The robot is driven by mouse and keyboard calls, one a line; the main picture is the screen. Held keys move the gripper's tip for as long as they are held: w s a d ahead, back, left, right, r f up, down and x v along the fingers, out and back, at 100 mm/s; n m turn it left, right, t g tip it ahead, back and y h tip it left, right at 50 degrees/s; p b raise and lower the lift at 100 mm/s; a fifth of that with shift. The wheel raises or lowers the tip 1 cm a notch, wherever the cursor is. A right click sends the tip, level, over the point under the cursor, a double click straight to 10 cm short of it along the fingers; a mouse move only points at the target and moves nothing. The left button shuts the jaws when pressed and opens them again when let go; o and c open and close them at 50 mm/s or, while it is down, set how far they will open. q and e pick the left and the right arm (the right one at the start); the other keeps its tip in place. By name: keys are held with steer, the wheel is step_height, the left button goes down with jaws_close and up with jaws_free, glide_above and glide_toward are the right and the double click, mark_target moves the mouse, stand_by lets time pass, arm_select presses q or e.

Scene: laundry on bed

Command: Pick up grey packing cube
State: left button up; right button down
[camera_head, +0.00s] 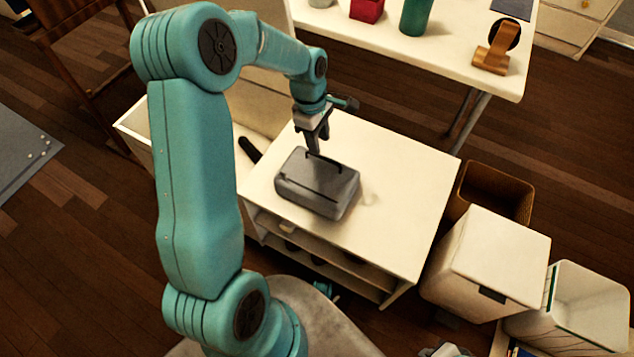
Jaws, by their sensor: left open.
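The grey packing cube (316,184) lies flat on top of the white cabinet (398,196), left of its middle. It has a dark strap or handle on its upper face. My left gripper (316,150) points down over the cube's far edge, with its fingertips at or just above the top near the handle. The jaws are open, and whether they touch the cube cannot be told. The cube's far edge is partly hidden by the gripper. My right gripper is not clearly in view.
A white table (440,50) behind holds a red box (367,10), a green cup (416,16) and a wooden stand (494,48). A brown bin (497,188), a white lidded box (490,262) and an open white bin (580,305) stand at right. The cabinet top's right side is clear.

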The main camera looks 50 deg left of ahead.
mark_target(323, 157)
arm_select(q)
steer(key=f, duration=0.1)
steer(key=f+b, duration=0.1)
steer(key=f, duration=0.1)
steer(key=d+f, duration=0.1)
steer(key=f, duration=0.1)
steer(key=shift+w+f, duration=0.15)
steer(key=shift+w, duration=0.1)
jaws_close()
stand_by(1.1)
